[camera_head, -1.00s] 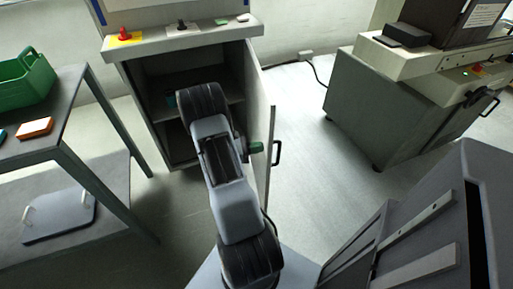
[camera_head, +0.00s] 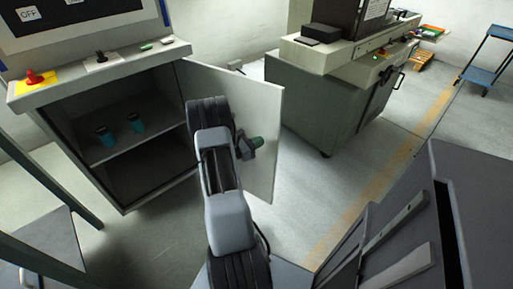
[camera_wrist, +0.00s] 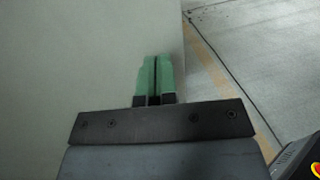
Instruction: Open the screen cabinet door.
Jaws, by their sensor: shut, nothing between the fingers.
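The screen cabinet (camera_head: 110,85) stands at the left in the head view, with its inside exposed. Its pale door (camera_head: 265,110) stands wide open, swung out to the right from the hinge side. My gripper (camera_head: 257,143) is at the inner face of the door, partly hidden behind my arm. In the wrist view the green fingertips of my gripper (camera_wrist: 154,76) are closed together with nothing between them, in front of the pale door panel (camera_wrist: 80,60). I cannot tell whether they touch it. The door handle is hidden in both current views.
Two blue-topped containers (camera_head: 136,123) stand on the cabinet shelf (camera_head: 150,138). A grey machine (camera_head: 310,95) stands beyond the door to the right. A dark table frame (camera_head: 50,225) is at the lower left. Clear floor (camera_head: 310,190) lies right of the door.

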